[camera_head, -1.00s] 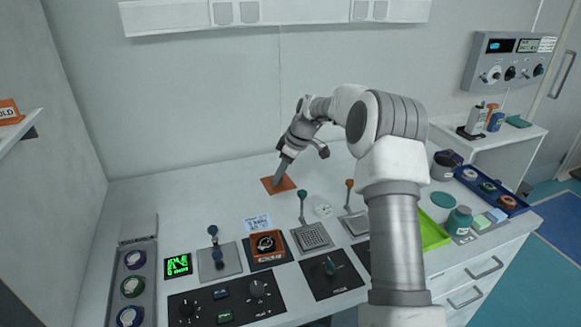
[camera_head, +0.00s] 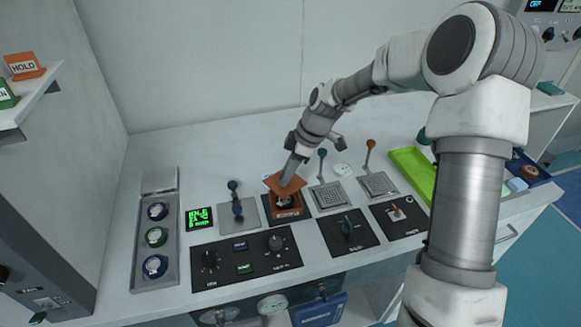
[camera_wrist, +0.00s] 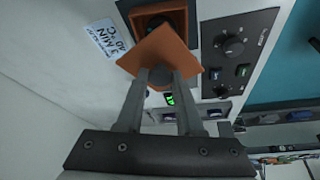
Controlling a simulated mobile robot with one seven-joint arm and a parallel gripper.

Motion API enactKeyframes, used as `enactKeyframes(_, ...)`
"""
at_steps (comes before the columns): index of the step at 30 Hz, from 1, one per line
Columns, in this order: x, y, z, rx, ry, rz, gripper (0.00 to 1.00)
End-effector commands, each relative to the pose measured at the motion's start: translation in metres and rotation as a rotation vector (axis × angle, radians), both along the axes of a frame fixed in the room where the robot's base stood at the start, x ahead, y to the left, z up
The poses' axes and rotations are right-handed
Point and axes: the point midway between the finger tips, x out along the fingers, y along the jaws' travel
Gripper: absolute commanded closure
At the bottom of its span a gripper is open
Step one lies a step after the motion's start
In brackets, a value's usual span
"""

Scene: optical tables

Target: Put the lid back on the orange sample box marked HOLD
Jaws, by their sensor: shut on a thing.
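The orange lid (camera_head: 272,183) is a thin square plate, tilted in the head view. My gripper (camera_head: 289,178) is shut on it from above; the wrist view shows the lid (camera_wrist: 158,48) between the fingertips (camera_wrist: 160,76). The open orange box (camera_head: 287,212) sits on a dark base on the table, right under the lid. In the wrist view the box (camera_wrist: 178,18) shows partly beyond the lid, with a dark inside. The lid overlaps the box in view; I cannot tell whether they touch. An orange piece marked HOLD (camera_head: 23,67) stands on the left shelf.
A blue-handled lever (camera_head: 236,205) stands left of the box, and a green-handled lever (camera_head: 322,165) to its right. A black knob panel (camera_head: 246,257) lies in front. A bright green tray (camera_head: 411,172) is further right.

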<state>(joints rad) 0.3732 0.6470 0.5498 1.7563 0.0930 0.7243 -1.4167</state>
Motion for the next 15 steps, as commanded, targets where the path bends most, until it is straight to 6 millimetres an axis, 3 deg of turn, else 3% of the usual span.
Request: enactKeyframes(15, 0.0, 0.0, -0.05, 0.0, 0.001, -0.002, 1.0)
